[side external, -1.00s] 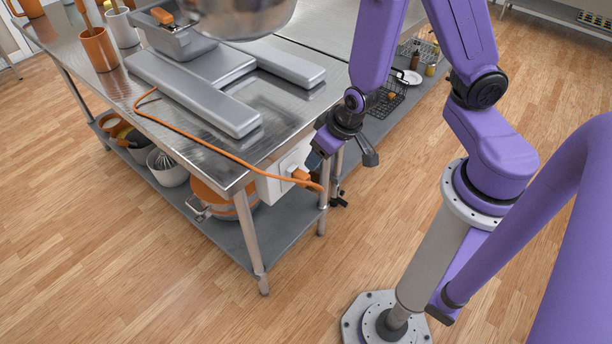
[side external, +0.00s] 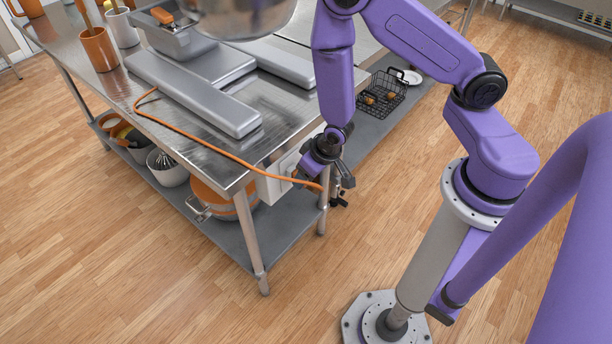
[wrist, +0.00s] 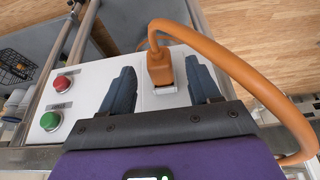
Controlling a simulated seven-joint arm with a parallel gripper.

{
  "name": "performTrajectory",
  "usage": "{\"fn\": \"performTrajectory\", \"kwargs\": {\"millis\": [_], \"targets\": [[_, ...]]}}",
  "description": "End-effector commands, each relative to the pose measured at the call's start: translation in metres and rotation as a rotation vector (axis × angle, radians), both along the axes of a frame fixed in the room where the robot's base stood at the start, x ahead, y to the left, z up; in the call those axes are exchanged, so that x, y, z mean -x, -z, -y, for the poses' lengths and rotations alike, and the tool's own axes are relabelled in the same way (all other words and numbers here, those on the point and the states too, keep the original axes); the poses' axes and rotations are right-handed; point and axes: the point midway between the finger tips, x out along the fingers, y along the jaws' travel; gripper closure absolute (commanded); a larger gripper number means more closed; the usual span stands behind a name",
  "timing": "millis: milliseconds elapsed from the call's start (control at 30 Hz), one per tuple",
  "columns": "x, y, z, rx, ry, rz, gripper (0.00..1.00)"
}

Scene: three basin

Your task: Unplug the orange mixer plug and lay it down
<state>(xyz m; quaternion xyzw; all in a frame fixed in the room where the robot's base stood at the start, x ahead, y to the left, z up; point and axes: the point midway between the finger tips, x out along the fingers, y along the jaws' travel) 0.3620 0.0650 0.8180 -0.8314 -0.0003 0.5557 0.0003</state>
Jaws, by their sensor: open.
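The orange plug (wrist: 160,68) sits in a socket on the white box (wrist: 84,88), with its thick orange cord (wrist: 225,62) looping off to the right in the wrist view. My gripper (wrist: 161,74) is open, with one dark finger on each side of the plug and a visible gap at both sides. In the side external view my gripper (side external: 312,170) is at the white box (side external: 273,188) on the table's end and hides most of the plug. The orange cord (side external: 205,143) runs from there up across the tabletop.
The box carries a red button (wrist: 62,83) and a green button (wrist: 50,121), left of the fingers in the wrist view. A metal table leg (side external: 323,203) stands close beside my gripper. A wire basket (side external: 383,95) is on the lower shelf behind.

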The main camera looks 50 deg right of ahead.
Motion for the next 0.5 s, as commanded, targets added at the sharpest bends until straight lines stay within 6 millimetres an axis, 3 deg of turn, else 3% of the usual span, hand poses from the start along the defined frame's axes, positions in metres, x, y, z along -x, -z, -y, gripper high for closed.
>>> {"fn": "performTrajectory", "kwargs": {"millis": [200, 500], "targets": [[-0.007, 0.017, 0.000, 0.001, 0.000, -0.001, 0.38], [-0.009, 0.021, 0.000, -0.001, 0.000, 0.000, 0.38]]}}
